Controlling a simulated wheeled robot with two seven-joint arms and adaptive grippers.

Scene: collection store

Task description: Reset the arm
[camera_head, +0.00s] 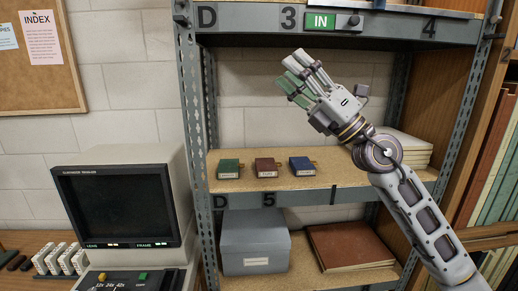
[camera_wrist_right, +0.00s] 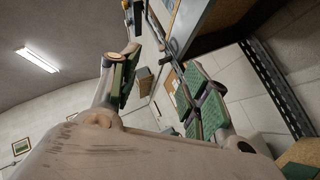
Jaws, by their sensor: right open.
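My right gripper (camera_head: 294,72) is raised in front of the middle bay of the metal shelf unit (camera_head: 189,100), its fingers pointing up and left. It is open, with nothing between its green-padded fingers. In the right wrist view the two fingers of my gripper (camera_wrist_right: 158,75) stand apart, with wall and shelving behind the gap. My right arm (camera_head: 415,215) comes in from the lower right. My left gripper is not in view.
A green box (camera_head: 229,169), a dark red box (camera_head: 266,168) and a blue box (camera_head: 301,166) stand on the middle shelf. A grey box (camera_head: 255,245) and a brown folder (camera_head: 350,246) lie below. A green IN sign (camera_head: 321,21) is above. A monitor (camera_head: 115,205) stands left.

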